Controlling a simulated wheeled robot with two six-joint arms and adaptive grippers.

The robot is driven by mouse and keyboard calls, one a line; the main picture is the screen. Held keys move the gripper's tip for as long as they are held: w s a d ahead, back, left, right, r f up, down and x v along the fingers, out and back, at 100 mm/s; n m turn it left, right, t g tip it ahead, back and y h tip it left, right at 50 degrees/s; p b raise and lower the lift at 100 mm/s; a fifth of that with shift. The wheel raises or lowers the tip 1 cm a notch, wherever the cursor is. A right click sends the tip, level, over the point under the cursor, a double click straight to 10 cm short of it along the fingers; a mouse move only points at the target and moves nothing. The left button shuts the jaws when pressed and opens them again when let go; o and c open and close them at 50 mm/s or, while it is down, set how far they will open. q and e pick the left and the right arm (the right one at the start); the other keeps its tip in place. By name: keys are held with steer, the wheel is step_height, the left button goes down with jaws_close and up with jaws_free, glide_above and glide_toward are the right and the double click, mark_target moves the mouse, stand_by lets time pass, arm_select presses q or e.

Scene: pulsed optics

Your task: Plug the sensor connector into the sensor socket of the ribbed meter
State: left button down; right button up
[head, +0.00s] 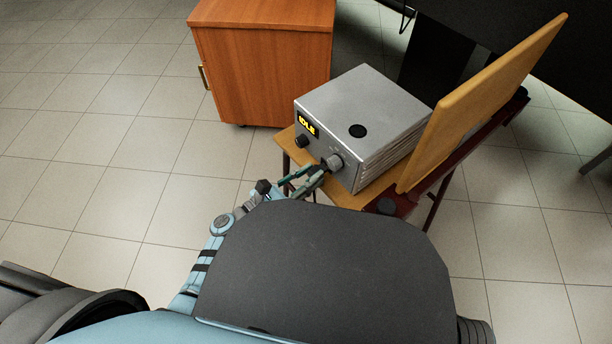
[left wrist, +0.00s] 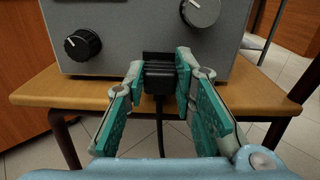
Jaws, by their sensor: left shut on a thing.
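The ribbed meter (head: 365,102) is a grey metal box with ribs on its side, standing on a small wooden table. Its front panel shows a lit yellow IDLE display (head: 308,127) and two knobs. My left gripper (head: 316,172) is at the lower part of this panel. In the left wrist view its green-padded fingers are shut on the black sensor connector (left wrist: 160,77), whose cable hangs down. The connector points at the panel, right at a dark block (left wrist: 158,56) low on it. The socket opening is hidden, so I cannot tell how deep the connector sits. My right gripper is out of view.
The table top (left wrist: 60,91) has a narrow bare strip before the meter. A tan upright board (head: 480,105) stands close on the meter's right. A wooden cabinet (head: 262,65) stands behind left. Tiled floor at left is clear.

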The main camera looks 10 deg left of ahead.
arm_select(q)
steer(key=shift+w+d, duration=0.25)
steer(key=shift+w, duration=0.05)
steer(key=shift+w+d, duration=0.3)
steer(key=shift+w, duration=0.1)
steer(key=c, duration=1.6)
jaws_free()
steer(key=o, duration=0.3)
steer(key=shift+s+a, duration=0.1)
steer(key=shift+s, duration=0.05)
steer(key=v, duration=1.5)
steer(key=shift+s+a, duration=0.2)
steer(key=shift+s, duration=0.05)
